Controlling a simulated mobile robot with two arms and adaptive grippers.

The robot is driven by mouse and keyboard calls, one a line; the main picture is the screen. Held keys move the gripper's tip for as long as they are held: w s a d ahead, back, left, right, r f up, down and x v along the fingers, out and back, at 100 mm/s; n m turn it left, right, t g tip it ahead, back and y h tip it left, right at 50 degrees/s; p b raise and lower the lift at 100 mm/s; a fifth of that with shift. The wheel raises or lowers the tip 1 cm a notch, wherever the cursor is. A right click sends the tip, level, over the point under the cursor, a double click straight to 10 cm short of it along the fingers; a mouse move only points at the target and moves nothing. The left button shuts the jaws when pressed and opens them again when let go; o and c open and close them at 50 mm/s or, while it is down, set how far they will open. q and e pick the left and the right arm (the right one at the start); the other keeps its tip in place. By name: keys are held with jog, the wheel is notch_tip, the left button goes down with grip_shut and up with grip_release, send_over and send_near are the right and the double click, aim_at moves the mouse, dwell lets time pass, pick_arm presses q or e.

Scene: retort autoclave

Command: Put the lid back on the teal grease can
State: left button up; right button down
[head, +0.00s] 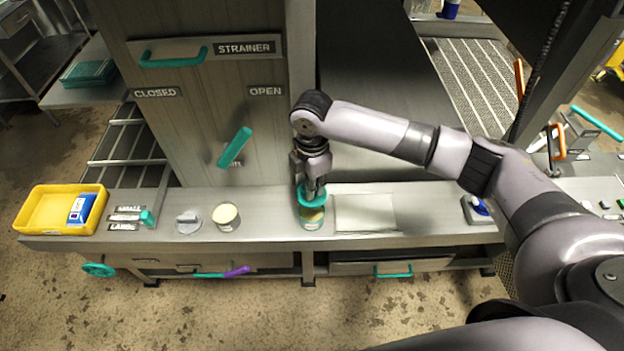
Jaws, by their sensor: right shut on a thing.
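The teal grease can (312,222) stands upright near the front edge of the steel bench, directly below my right gripper (312,194). Its side shows teal low down, with a yellowish band above. The teal lid (304,203) is at the fingertips, over the top of the can. My right gripper points down and is shut on the lid. The lid covers most of the can's mouth in this view, and I cannot tell whether it is seated or held just above. My left gripper is not in view.
A cream-topped can (226,213) and a grey knobbed piece (188,221) stand to the left. A yellow tray (30,222) holding a blue-and-white box is at the far left. A flat pale panel (365,213) lies right of the can. The steel cabinet (265,135) rises behind.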

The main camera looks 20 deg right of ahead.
jog(key=shift+f, duration=0.3)
notch_tip(320, 180, down, 4)
jog(key=b, duration=0.5)
jog(key=shift+r, duration=0.2)
jog(key=shift+f, duration=0.3)
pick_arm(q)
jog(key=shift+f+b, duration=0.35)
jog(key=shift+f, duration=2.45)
pick_arm(e)
jog(key=shift+f, duration=0.85)
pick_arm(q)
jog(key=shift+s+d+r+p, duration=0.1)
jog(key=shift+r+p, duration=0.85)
pick_arm(e)
jog(key=shift+r, duration=0.1)
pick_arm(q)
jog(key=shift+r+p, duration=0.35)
pick_arm(e)
jog(key=shift+f, duration=0.2)
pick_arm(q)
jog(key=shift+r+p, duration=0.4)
pick_arm(e)
jog(key=c, duration=1.6)
grip_release()
